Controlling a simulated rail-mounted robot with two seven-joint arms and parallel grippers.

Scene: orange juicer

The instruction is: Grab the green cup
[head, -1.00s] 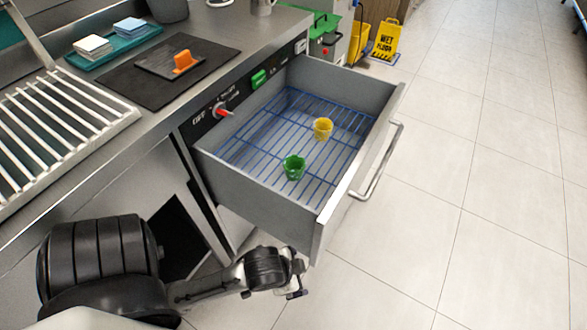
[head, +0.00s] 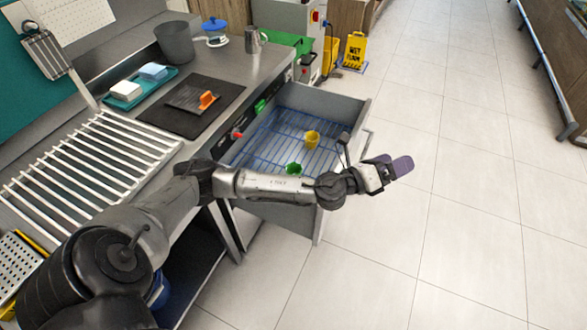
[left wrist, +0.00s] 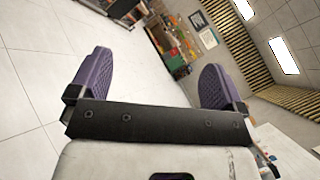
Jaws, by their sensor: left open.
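The green cup (head: 294,168) stands on the blue wire rack in the open drawer (head: 345,120). In the head view my left forearm passes in front of its lower part. A yellow cup (head: 312,138) stands behind it on the same rack. My left gripper (head: 394,166) is beyond the drawer's front, to the right of the green cup and apart from it. In the left wrist view the purple fingers of the left gripper (left wrist: 155,80) are spread wide with nothing between them. Neither cup shows in that view. My right gripper is not in view.
The counter holds a black mat (head: 190,105) with an orange-handled tool, a teal tray (head: 138,90) with sponges, and a grey pot (head: 174,42). A slatted rack (head: 85,165) is at left. A yellow wet floor sign (head: 354,50) stands behind. The tiled floor at right is clear.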

